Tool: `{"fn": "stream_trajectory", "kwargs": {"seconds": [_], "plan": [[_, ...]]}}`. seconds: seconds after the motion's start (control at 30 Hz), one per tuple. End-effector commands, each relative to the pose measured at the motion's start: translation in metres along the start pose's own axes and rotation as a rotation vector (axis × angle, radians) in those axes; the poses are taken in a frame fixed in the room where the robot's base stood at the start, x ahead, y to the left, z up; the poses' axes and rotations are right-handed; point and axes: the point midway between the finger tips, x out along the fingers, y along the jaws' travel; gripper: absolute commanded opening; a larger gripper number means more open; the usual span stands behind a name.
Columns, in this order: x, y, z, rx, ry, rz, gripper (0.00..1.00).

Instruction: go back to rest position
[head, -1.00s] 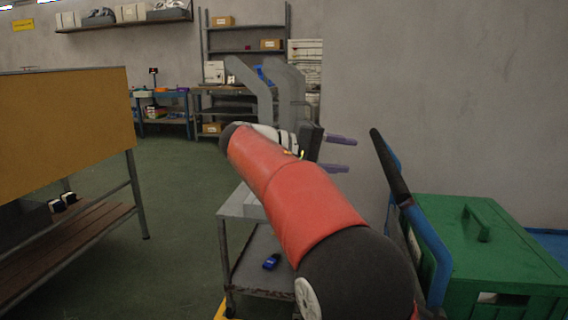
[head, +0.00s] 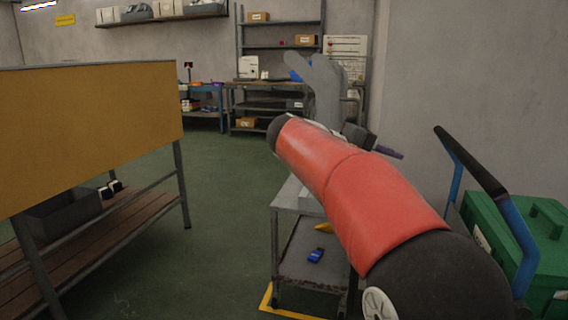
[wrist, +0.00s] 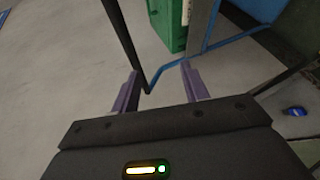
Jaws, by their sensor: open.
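My gripper (head: 390,152) is at the end of my red and black arm, over the right side of a grey metal cart. In the head view one purple finger shows and the other is hidden. In the wrist view both purple fingers stand apart with nothing between them, so my gripper (wrist: 161,86) is open and empty. Grey foot-shaped boards (head: 327,95) stand upright behind my arm, their lower part hidden by it.
The grey cart (head: 296,196) has a small blue object (head: 316,255) on its lower shelf. A green box (head: 550,250) and a blue-framed trolley with a black handle (head: 475,163) stand at right. A tan-panelled bench (head: 85,130) is at left. Open green floor lies between.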

Motion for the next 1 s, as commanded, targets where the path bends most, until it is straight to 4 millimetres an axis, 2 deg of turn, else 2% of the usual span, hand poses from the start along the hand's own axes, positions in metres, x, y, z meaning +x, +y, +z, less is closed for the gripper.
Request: {"fn": "stream_trajectory", "kwargs": {"seconds": [0.27,0.37,0.47,0.6,0.73,0.9,1.0], "plan": [[0.027,-0.025,0.052,-0.025,0.053,-0.235,0.45],[0.034,-0.043,0.080,-0.020,0.083,-0.360,0.45],[0.037,-0.071,0.120,0.006,0.125,-0.519,0.45],[0.028,-0.123,0.178,0.092,0.193,-0.762,0.45],[0.013,-0.169,0.222,0.209,0.245,-0.950,0.45],[-0.002,-0.211,0.254,0.349,0.286,-1.099,0.45],[-0.006,-0.223,0.262,0.395,0.296,-1.139,0.45]]}}
